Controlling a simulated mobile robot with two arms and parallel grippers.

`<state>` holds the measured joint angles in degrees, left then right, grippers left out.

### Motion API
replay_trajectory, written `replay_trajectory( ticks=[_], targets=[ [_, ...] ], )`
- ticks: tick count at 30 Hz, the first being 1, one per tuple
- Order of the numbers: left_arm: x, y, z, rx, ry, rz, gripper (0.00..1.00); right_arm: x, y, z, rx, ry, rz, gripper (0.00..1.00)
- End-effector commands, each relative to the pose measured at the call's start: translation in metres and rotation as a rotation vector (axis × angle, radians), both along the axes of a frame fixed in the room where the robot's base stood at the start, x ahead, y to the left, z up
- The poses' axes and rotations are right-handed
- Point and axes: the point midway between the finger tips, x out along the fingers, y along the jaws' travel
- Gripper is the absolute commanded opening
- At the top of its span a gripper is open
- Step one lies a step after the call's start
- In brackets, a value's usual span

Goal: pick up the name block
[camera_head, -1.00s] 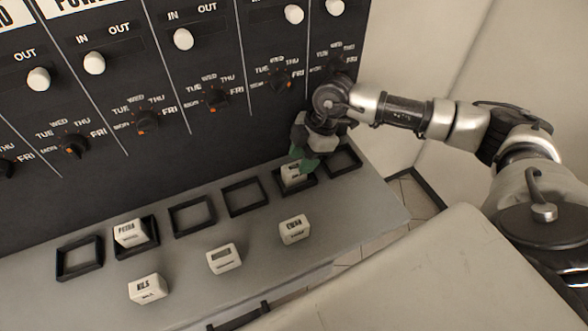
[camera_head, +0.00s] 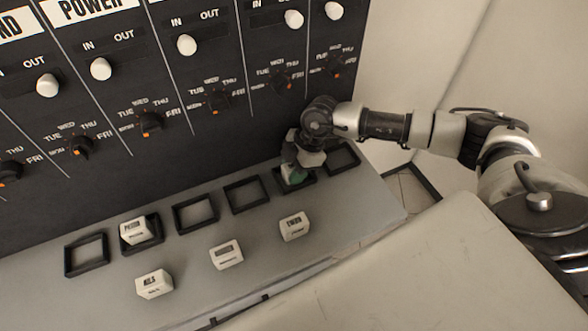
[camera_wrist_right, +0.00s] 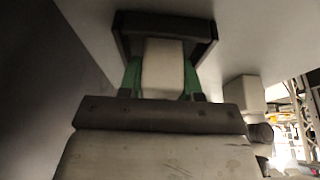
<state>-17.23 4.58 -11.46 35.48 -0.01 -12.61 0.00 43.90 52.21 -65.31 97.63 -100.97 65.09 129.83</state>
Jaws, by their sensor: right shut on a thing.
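My right gripper (camera_head: 295,174) reaches down to a black square frame (camera_head: 312,184) on the grey ledge, second from the right. Its green fingertips are shut on a white name block, mostly hidden by the gripper in the head view. In the right wrist view the pale block (camera_wrist_right: 163,65) sits between the two green fingers (camera_wrist_right: 162,80), with the dark frame (camera_wrist_right: 165,20) around its far end. The block still looks to be within the frame; I cannot tell whether it is lifted. Its lettering is not readable. My left gripper is not in view.
Another white block (camera_head: 134,231) is in a frame on the left. Three loose lettered blocks lie in front: left (camera_head: 154,284), middle (camera_head: 226,255) and right (camera_head: 294,227). Several frames, such as one (camera_head: 246,195), are empty. The dark knob panel (camera_head: 190,130) rises behind the ledge (camera_head: 345,225).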

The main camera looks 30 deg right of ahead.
Motion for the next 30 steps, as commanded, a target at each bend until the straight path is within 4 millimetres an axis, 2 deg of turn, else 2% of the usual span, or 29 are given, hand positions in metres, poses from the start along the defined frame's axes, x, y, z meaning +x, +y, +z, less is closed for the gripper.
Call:
replay_trajectory(
  ticks=[7, 13, 21, 30],
  targets=[
    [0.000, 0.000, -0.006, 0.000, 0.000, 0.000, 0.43, 0.001, 0.000, 0.010, 0.002, -0.003, 0.001, 0.10],
    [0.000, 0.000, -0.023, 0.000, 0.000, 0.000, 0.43, -0.001, -0.002, 0.041, 0.000, -0.007, 0.000, 0.10],
    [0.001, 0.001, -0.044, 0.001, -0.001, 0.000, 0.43, -0.053, -0.039, 0.075, -0.004, -0.002, -0.002, 0.10],
    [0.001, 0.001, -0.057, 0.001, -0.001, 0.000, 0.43, -0.087, -0.062, 0.102, -0.003, -0.002, -0.001, 0.10]
  ],
)
